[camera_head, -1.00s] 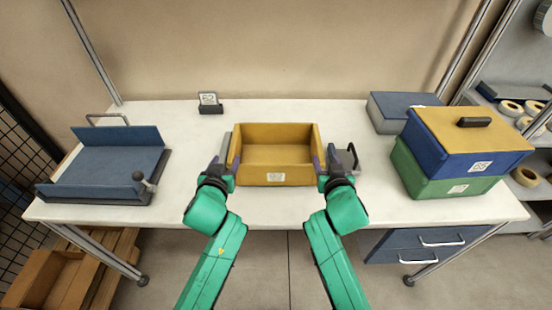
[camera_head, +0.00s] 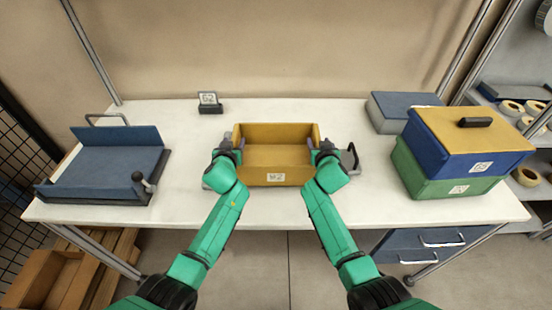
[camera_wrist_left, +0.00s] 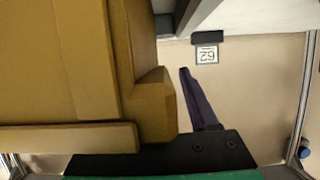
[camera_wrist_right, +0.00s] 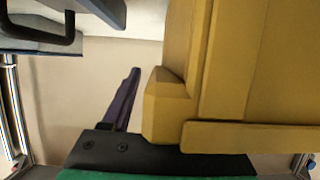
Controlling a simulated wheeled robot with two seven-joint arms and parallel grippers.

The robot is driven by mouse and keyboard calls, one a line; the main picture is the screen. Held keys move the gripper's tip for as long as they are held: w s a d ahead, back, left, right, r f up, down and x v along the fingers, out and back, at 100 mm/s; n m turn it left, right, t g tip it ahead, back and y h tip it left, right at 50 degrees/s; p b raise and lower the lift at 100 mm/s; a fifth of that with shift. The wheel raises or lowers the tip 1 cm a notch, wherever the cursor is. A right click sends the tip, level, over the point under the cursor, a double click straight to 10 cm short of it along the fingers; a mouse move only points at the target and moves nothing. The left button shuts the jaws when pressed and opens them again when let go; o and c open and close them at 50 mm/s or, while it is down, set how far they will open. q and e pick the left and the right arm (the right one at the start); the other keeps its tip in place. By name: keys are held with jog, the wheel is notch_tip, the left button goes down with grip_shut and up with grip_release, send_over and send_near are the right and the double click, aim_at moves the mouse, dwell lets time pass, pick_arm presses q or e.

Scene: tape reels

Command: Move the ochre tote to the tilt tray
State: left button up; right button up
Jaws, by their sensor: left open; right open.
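The ochre tote (camera_head: 275,179), an open, empty box with a white label, stands upright in the middle of the table. Grey parts, one like a handle (camera_head: 350,158), show low at its sides. The blue tilt tray (camera_head: 108,170), with a raised back flap and a lever, is at the left and empty. My left gripper (camera_head: 229,147) is open at the tote's left side, and my right gripper (camera_head: 322,150) is open at its right side. In each wrist view one purple finger shows beside a lug of the tote (camera_wrist_left: 155,105) (camera_wrist_right: 165,105); the other finger is hidden.
A blue bin with an ochre lid (camera_head: 465,140) sits on a green bin (camera_head: 440,178) at the right. A grey-blue box (camera_head: 395,112) is behind them. A number card (camera_head: 209,102) stands at the back. The table between tray and tote is clear.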

pick_arm(q)
jog(key=shift+s, duration=0.1)
grip_shut()
pick_arm(e)
jog(key=shift+s, duration=0.1)
grip_shut()
jog(key=shift+f, duration=0.1)
dwell(0.7)
